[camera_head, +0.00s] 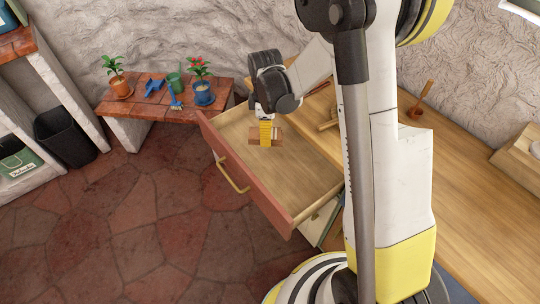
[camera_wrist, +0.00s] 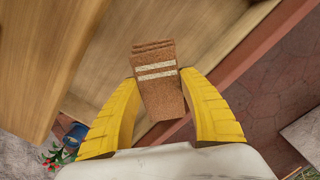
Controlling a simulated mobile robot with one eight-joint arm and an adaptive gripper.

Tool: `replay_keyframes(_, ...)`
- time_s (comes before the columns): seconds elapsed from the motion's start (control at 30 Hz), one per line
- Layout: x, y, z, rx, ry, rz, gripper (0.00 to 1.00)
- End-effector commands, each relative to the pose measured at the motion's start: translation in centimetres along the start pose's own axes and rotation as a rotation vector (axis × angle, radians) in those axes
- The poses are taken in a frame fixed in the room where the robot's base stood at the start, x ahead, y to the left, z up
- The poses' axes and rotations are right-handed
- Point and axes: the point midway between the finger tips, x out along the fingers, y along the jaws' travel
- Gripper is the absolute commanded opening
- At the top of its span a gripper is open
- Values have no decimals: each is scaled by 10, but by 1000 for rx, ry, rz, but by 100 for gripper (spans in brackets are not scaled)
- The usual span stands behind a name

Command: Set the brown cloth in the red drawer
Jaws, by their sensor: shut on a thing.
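The brown cloth (camera_wrist: 160,95) is folded and has two pale stripes. In the wrist view it sits between the yellow fingers of my gripper (camera_wrist: 160,90), which are shut on it. In the head view my gripper (camera_head: 265,133) points down over the open red drawer (camera_head: 243,175), with the cloth (camera_head: 256,141) at its fingertips. The cloth is within the drawer's outline, toward its far end. I cannot tell whether it touches the drawer floor. The drawer has a red front, a brass handle and a pale wooden inside that looks otherwise empty.
A wooden counter (camera_head: 465,205) stands right of the drawer. A low brick-topped bench (camera_head: 150,108) with potted plants and blue tools is behind it to the left. A black bin (camera_head: 65,138) stands at the left. The stone floor in front of the drawer is clear.

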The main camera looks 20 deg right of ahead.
Motion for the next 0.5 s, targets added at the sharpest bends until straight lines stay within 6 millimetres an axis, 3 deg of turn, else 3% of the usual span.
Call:
replay_keyframes(0.03,18,4,-2,-74,0,0,16)
replay_keyframes(0.2,47,11,-5,-266,0,0,16)
replay_keyframes(0.37,67,12,-5,-318,0,0,16)
replay_keyframes(0.5,95,12,-5,-318,0,0,16)
